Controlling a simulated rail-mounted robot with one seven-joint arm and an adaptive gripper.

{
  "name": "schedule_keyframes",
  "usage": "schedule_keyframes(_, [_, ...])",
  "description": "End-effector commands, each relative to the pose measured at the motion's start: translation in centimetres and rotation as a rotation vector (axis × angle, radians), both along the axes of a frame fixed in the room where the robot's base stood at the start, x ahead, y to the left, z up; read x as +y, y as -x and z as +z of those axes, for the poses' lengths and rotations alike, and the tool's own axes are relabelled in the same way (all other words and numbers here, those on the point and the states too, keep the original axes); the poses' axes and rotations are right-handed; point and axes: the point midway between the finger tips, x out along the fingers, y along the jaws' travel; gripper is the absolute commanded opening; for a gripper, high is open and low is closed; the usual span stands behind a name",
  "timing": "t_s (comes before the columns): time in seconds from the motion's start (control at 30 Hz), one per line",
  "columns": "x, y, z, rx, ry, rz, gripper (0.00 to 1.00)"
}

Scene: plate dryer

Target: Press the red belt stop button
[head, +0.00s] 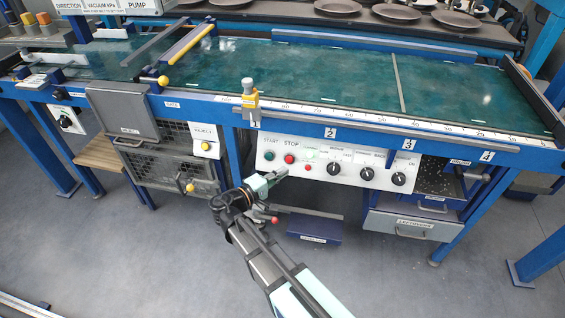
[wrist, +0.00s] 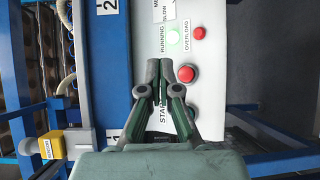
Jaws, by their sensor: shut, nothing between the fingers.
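The red STOP button (head: 289,159) is on the white control panel (head: 320,160), right of the green START button (head: 269,156). In the wrist view the round red button (wrist: 187,74) shows just right of my fingertips. My gripper (head: 284,172) is in front of the panel, just below the STOP button in the head view. In the wrist view my gripper (wrist: 160,72) is shut and empty, its tips close together and partly over the STOP label. I cannot tell whether a fingertip touches the panel. The START button is mostly hidden behind a finger.
A lit green RUNNING lamp (wrist: 172,37) and a smaller red OVERLOAD lamp (wrist: 199,33) are near the STOP button. Several black knobs (head: 367,174) sit to the right. The blue belt frame (head: 330,128) runs above the panel. A yellow REJECT button (head: 206,146) is left.

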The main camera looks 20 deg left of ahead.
Motion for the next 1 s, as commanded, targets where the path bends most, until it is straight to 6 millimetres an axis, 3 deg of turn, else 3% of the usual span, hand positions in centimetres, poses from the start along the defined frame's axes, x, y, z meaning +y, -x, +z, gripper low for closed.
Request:
schedule_keyframes(0.17, [0.0,0.0,1.3,-0.063,0.015,-0.001,0.0])
schedule_keyframes(0.67, [0.0,-0.3,1.1,-0.063,0.006,-0.004,0.0])
schedule_keyframes(1.0, [0.3,-2.8,-0.4,-0.063,0.006,-0.005,0.0])
